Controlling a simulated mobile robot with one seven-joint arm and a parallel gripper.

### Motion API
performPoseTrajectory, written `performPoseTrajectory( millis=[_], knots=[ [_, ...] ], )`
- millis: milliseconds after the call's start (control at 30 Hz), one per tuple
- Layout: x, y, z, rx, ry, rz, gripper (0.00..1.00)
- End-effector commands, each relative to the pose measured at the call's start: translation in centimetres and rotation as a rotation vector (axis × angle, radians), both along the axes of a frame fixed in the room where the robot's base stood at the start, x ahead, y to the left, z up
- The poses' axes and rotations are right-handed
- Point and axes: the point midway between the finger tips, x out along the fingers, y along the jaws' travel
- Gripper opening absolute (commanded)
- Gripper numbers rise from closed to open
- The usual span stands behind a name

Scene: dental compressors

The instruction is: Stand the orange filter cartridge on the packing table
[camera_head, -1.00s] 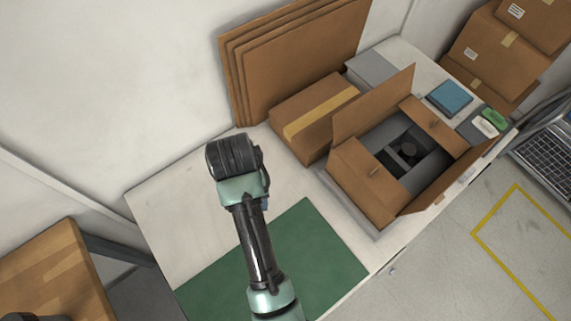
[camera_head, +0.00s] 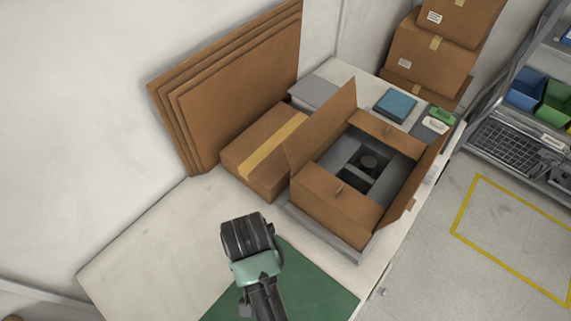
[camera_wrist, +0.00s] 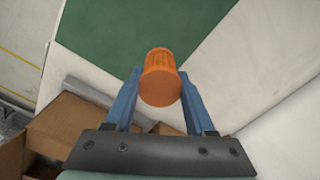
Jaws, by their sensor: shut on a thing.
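The orange filter cartridge (camera_wrist: 161,77) is between the blue fingers of my gripper (camera_wrist: 160,84) in the wrist view. My gripper is shut on it. The cartridge has a ribbed side and a smoother, wider near end. Behind it lie the white packing table (camera_head: 150,245) and its green mat (camera_head: 312,285). I cannot tell how far the cartridge is above the table. In the head view my own wrist hides the fingers and the cartridge; the wrist is over the table beside the mat's back edge.
An open carton (camera_head: 330,208) with grey inserts stands right of my wrist. A taped closed box (camera_head: 247,165) and leaning cardboard sheets (camera_head: 235,75) are behind. A blue item (camera_head: 395,105) lies at the far end. The table's left part is clear.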

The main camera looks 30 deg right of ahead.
Motion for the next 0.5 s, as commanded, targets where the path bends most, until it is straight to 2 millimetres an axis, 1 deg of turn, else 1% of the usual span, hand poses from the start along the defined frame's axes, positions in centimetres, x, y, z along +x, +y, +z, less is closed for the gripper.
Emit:
performPoseTrajectory(
  millis=[33, 100, 200, 300, 367, 467, 500],
  knots=[
    [-0.9, -0.9, 0.1, 0.000, 0.004, -0.102, 0.00],
    [-1.9, -1.8, -0.1, -0.002, 0.004, -0.231, 0.00],
    [-3.1, -2.9, -0.3, -0.005, 0.003, -0.380, 0.00],
    [-3.8, -3.6, -0.4, -0.007, 0.003, -0.482, 0.00],
    [-4.2, -3.8, -0.5, -0.008, 0.003, -0.520, 0.00],
    [-4.4, -4.0, -1.5, -0.008, 0.006, -0.552, 0.00],
    [-4.5, -4.0, -2.2, -0.008, 0.006, -0.554, 0.00]
  ],
)
